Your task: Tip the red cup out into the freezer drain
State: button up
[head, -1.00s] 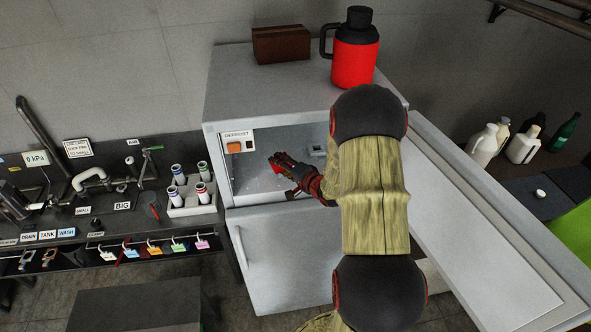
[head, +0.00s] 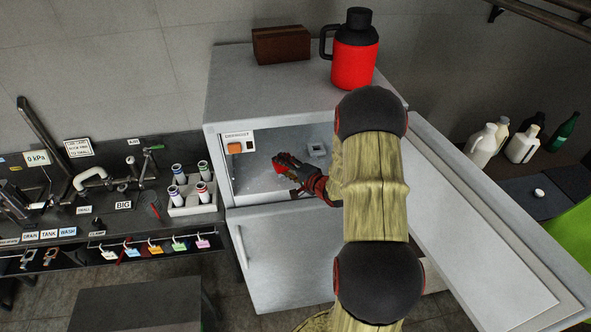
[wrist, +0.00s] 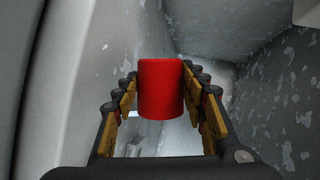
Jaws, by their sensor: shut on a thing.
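The red cup (wrist: 160,90) is between the two fingers of my gripper (wrist: 161,112) in the wrist view, and my gripper is shut on it. In the head view the cup (head: 281,168) is a small red patch, partly covered by the fingers of my gripper (head: 287,166). My gripper is inside the open freezer (head: 241,181), above its frosty floor. A small square grey fitting (head: 317,150), which looks like the drain, is to the right of and behind the cup. The cup's tilt and contents cannot be told.
A red jug (head: 354,62) and a brown box (head: 281,45) stand on the freezer's top. An orange switch (head: 234,147) is at the opening's upper left. The open lid or door (head: 480,235) extends right. A rack of tubes (head: 192,195) stands at left.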

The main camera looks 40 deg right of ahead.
jog(key=shift+s+d+r+m+p, duration=0.1)
jog(key=shift+d+r+m+p, duration=0.2)
jog(key=shift+m+p, duration=0.5)
dwell(0.6)
